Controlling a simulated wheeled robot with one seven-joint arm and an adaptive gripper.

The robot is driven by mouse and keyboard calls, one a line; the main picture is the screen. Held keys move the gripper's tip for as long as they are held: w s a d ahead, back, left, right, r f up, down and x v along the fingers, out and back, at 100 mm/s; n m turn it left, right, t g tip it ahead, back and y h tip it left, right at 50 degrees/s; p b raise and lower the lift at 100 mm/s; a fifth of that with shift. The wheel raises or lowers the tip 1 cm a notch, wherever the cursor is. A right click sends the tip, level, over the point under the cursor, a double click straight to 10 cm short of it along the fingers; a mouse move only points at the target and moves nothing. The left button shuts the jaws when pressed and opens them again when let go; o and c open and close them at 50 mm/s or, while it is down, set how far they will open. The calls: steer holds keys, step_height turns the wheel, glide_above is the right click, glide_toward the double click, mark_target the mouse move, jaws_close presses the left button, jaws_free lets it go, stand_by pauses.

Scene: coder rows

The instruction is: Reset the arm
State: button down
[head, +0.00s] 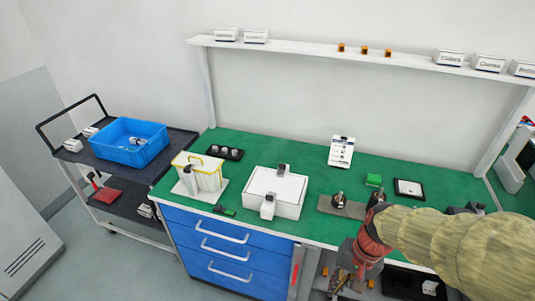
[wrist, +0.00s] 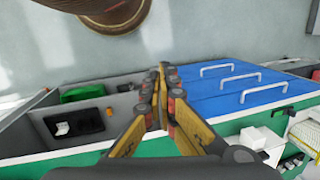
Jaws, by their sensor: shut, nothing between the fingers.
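My arm (head: 440,235), in a beige sleeve, reaches in from the right of the head view, in front of the workbench. My gripper (head: 340,283) hangs at the bench's front edge, just right of the blue drawers (head: 225,250). In the wrist view my gripper (wrist: 160,78) has its yellow and dark fingers together at the tips, with nothing between them. The blue drawers (wrist: 235,85) with white handles lie to the right of the fingers there, and an open shelf bay (wrist: 90,135) lies to the left.
A cart with a blue crate (head: 128,142) stands left. A wall shelf (head: 310,45) runs above. Open floor (head: 110,270) shows lower left.

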steer(key=s+r+n+t+h, duration=0.1)
steer(key=s+r+n+t, duration=0.1)
steer(key=r, duration=0.6)
steer(key=s+d+r+n+t+h, duration=0.1)
steer(key=s+r+n+t, duration=0.1)
steer(key=r, duration=0.7)
steer(key=shift+s+d+r+t, duration=0.25)
steer(key=shift+s+t, duration=0.25)
steer(key=shift+t, duration=0.4)
